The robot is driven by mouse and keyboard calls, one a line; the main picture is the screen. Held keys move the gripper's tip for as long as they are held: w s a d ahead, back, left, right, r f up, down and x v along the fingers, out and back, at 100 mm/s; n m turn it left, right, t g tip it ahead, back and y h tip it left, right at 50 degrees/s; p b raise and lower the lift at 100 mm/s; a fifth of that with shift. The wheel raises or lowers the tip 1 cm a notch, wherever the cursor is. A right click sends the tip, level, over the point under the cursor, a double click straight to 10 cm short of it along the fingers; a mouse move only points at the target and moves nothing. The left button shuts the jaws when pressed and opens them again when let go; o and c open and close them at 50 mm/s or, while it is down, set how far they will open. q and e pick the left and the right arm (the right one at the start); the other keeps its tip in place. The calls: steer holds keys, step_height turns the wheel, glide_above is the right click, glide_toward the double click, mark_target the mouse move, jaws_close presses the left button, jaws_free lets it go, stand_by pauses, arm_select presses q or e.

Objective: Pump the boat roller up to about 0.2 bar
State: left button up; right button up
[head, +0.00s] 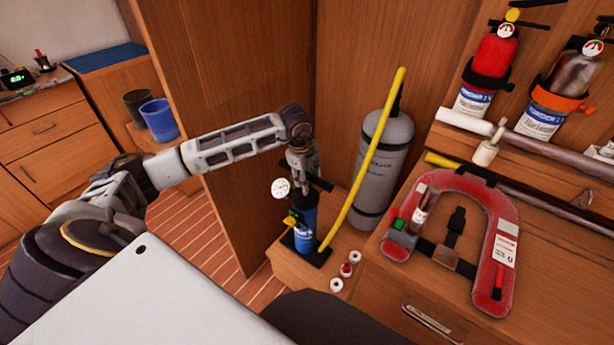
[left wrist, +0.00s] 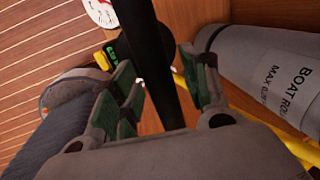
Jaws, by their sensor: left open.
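The pump (head: 306,222) is a blue cylinder on a black foot, standing on a low wooden surface. Its black bar handle (head: 321,184) is at the top, and its white round gauge (head: 282,188) is at its left. My left gripper (head: 302,166) is above the pump, pointing down. In the left wrist view its green-padded fingers (left wrist: 166,82) are apart, with the black handle (left wrist: 150,45) running between them. The boat roller (head: 385,165), a grey upright cylinder, stands right of the pump; its label shows in the left wrist view (left wrist: 262,70). The gauge reading is too small to tell.
A yellow hose (head: 368,150) runs in front of the roller down to the pump. Small white and red spools (head: 347,269) lie beside the pump foot. A red horseshoe-shaped float (head: 505,215) lies on the counter at right. A wooden panel (head: 225,110) stands behind my left arm.

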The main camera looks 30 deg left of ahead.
arm_select(q)
steer(key=shift+c, duration=0.6)
jaws_close()
arm_select(e)
steer(key=shift+s+f, duration=0.15)
steer(key=shift+s, duration=0.15)
arm_select(q)
steer(key=shift+f, duration=0.15)
steer(key=shift+f, duration=0.25)
steer(key=shift+f+b, duration=1.3)
steer(key=shift+f, duration=0.4)
steer(key=shift+s+f, duration=0.1)
steer(key=shift+f, duration=0.05)
arm_select(e)
steer(key=w+a, duration=0.1)
steer(key=w+a+r, duration=0.1)
steer(key=w, duration=0.1)
steer(key=w+a+r, duration=0.1)
steer(key=shift+w, duration=0.4)
